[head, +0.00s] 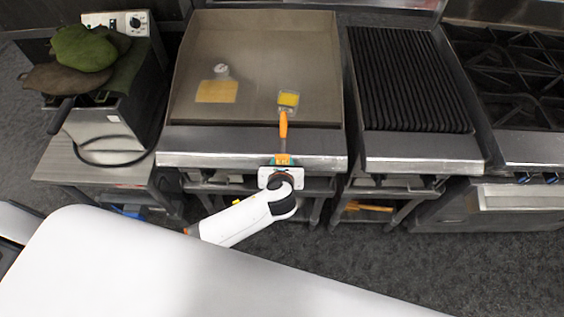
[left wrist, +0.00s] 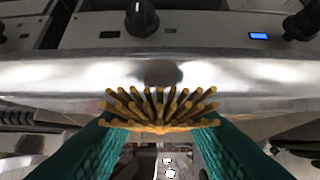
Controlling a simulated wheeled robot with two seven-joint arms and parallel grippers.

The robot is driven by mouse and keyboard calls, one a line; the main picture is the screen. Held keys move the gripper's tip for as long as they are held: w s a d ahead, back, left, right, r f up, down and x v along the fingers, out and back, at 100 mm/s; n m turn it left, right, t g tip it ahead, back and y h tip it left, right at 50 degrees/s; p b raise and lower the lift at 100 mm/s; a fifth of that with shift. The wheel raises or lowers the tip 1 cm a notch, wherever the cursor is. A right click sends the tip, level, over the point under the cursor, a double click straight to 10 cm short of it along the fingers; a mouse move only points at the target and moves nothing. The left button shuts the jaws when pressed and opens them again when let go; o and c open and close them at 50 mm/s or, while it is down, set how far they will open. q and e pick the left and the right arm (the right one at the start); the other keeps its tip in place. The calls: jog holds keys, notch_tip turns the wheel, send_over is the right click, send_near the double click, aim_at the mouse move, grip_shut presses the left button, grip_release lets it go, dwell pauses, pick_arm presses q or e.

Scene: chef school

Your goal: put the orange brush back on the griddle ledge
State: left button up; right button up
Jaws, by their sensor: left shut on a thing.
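The brush shows in the left wrist view as a fan of yellow-orange bristles (left wrist: 160,108) between two teal fingers. My left gripper (head: 282,162) is shut on it, at the front edge of the griddle's steel ledge (head: 225,146). In the head view only a small orange patch of the brush (head: 283,157) shows between the fingers; most of it is hidden. The griddle (head: 255,55) stands behind the ledge. I cannot tell whether the brush touches the ledge. My right gripper is in neither view.
A tool with an orange handle (head: 283,125) and a yellow-topped end lies on the griddle, reaching over the ledge just behind my gripper. A yellow square (head: 216,92) lies farther left. A ribbed grill (head: 410,80) stands right. The ledge's left part is clear.

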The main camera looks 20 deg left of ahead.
pick_arm(q)
jog(key=shift+f, duration=0.6)
jog(key=o, duration=1.1)
jog(key=shift+c, duration=0.2)
jog(key=b+v, duration=0.1)
jog(key=v, duration=1.1)
jog(key=shift+f, duration=0.15)
